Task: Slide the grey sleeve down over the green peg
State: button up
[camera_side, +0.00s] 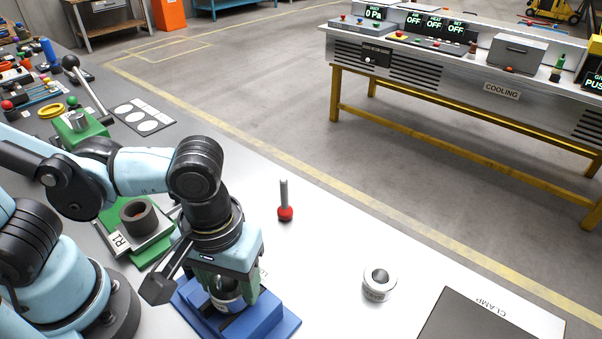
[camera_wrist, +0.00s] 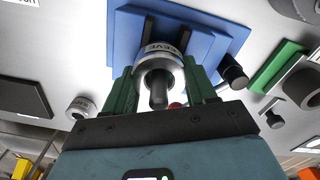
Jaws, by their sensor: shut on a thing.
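My gripper (camera_wrist: 163,95) has green fingers and is shut on the grey sleeve (camera_wrist: 158,60), which carries dark lettering ending in "EVE". In the side view the sleeve (camera_side: 229,300) shows between the fingers, low over a blue fixture (camera_side: 268,323). Whether it touches the fixture is unclear. A dark rod (camera_wrist: 158,95) shows in front of the sleeve's bore in the wrist view. I cannot make out a plainly green peg. A green block (camera_side: 72,130) with a grey stub stands at the back left.
A green fixture marked R1 (camera_side: 119,235) holds a dark ring (camera_side: 138,217) left of my gripper. A red-based pin (camera_side: 285,212) and a loose metal ring (camera_side: 379,283) stand to the right. A dark plate (camera_side: 470,318) marked CLAMP lies at front right. White table between them is clear.

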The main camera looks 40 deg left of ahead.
jog(key=shift+f, duration=0.25)
jog(key=o, duration=1.4)
notch_tip(320, 180, up, 12)
jog(key=shift+f, duration=0.1)
jog(key=w+a+f+m+t, duration=0.1)
jog(key=w+a+t, duration=0.1)
jog(key=w+a, duration=0.2)
jog(key=w+a+f+m+t, duration=0.2)
jog(key=w+a, duration=0.1)
jog(key=a, duration=0.4)
jog(key=w+a+f+m+t, duration=0.1)
jog(key=w+a+m+t, duration=0.1)
jog(key=w+a+t, duration=0.1)
jog(key=shift+w+a+f, duration=0.2)
jog(key=shift+w+a, duration=0.25)
jog(key=shift+a, duration=0.25)
jog(key=shift+w+a+f, duration=0.2)
jog(key=shift+w+a, duration=0.2)
jog(key=shift+a, duration=0.3)
